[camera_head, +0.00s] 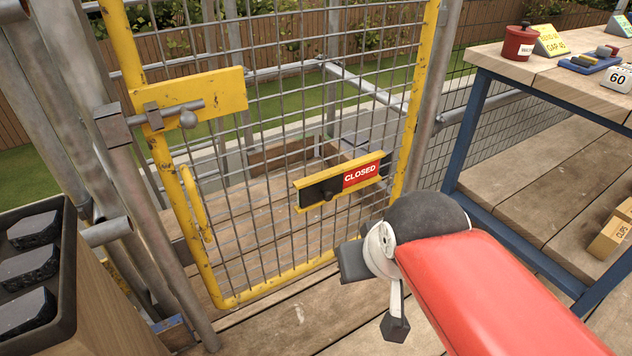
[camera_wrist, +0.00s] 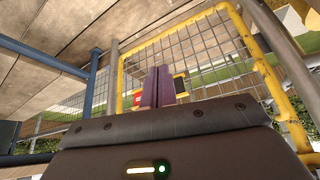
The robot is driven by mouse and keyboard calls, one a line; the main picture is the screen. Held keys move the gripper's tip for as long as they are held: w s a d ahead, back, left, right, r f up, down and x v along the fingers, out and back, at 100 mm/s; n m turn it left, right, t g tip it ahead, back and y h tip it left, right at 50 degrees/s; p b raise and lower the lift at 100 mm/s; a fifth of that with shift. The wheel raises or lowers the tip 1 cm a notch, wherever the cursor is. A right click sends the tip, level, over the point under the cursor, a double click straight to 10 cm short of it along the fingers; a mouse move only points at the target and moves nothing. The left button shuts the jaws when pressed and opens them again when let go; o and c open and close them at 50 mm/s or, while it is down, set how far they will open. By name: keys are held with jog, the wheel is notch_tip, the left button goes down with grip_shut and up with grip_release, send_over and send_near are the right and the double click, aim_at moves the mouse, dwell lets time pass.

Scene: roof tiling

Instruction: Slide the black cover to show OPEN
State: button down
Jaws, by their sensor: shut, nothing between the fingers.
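The sign on the mesh gate has a yellow frame (camera_head: 340,196). Its black cover (camera_head: 318,191), with a dark knob (camera_head: 328,195), sits over the left part. The red panel reading CLOSED (camera_head: 361,174) is uncovered on the right. In the wrist view, my gripper (camera_wrist: 157,72) has its two purplish fingers together and empty. They partly hide the sign, whose red panel (camera_wrist: 138,100) shows just left of them. In the head view, my wrist is in front of and below the sign, apart from it; the fingertips are not clear there.
The yellow gate frame (camera_head: 417,95) has a sliding bolt (camera_head: 168,112) at upper left. A workbench (camera_head: 547,77) on the right bears a red pot (camera_head: 519,42) and small items. A black crate (camera_head: 68,265) with dark tiles stands at lower left. Open space lies before the gate.

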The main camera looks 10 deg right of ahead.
jog(key=shift+s, duration=0.1)
jog(key=w+a+n+h+b, duration=0.1)
jog(key=w+a+n+b, duration=0.1)
jog(key=w, duration=0.9)
jog(key=w+a+n+h+b, duration=0.1)
jog(key=w+b, duration=0.4)
jog(key=w, duration=0.7)
jog(key=shift+a+f+n, duration=0.2)
jog(key=shift+a+n, duration=0.65)
jog(key=shift+n, duration=0.05)
jog(key=shift+f, duration=0.1)
jog(key=b, duration=0.2)
send_near(321, 193)
notch_tip(321, 193, down, 3)
jog(key=s+a, duration=0.1)
jog(key=a, duration=0.1)
jog(key=d, duration=0.1)
jog(key=w+d+f, duration=0.1)
jog(key=shift+w+d+f, duration=0.15)
jog(key=shift+d+f, duration=0.2)
